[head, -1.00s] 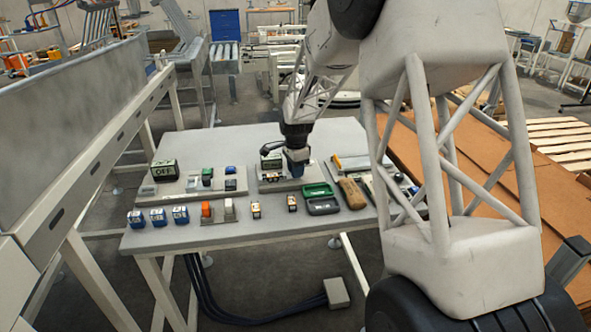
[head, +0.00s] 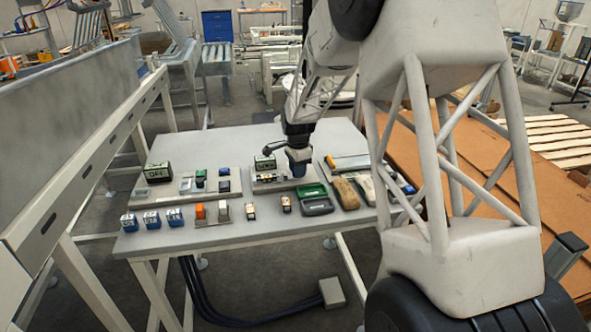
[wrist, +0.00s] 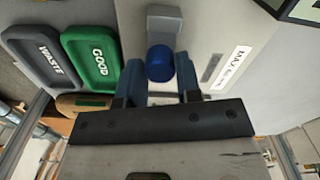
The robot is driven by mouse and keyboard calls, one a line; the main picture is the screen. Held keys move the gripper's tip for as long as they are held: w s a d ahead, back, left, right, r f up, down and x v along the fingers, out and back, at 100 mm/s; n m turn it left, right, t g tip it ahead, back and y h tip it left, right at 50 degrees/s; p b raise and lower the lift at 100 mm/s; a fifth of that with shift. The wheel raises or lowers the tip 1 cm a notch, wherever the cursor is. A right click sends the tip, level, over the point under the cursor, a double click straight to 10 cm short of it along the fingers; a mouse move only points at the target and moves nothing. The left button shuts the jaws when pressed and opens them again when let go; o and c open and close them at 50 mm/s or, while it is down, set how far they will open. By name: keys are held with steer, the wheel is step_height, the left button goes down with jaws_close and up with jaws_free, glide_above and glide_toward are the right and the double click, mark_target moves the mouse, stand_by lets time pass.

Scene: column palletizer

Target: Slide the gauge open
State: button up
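The gauge (head: 268,187) is a pale plate on the grey table, with small parts and a dark display box (head: 264,162) at its back. In the wrist view a blue round knob (wrist: 160,63) stands in front of a grey block (wrist: 164,24), beside a white label reading MAX (wrist: 231,66). My gripper (wrist: 160,72) has its two blue fingers on either side of the knob, with no clear gap at either side. In the head view my gripper (head: 299,169) is low at the gauge's right end and hides the knob.
Green and grey trays marked GOOD (wrist: 91,58) and WASTE (wrist: 47,56) lie close by. An OFF display (head: 158,172), blue blocks (head: 152,221) and several small parts stand left. A tan object (head: 344,193) lies right.

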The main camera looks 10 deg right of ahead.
steer(key=o, duration=0.4)
steer(key=shift+c, duration=0.2)
steer(key=shift+r, duration=0.1)
steer(key=shift+r, duration=3.8)
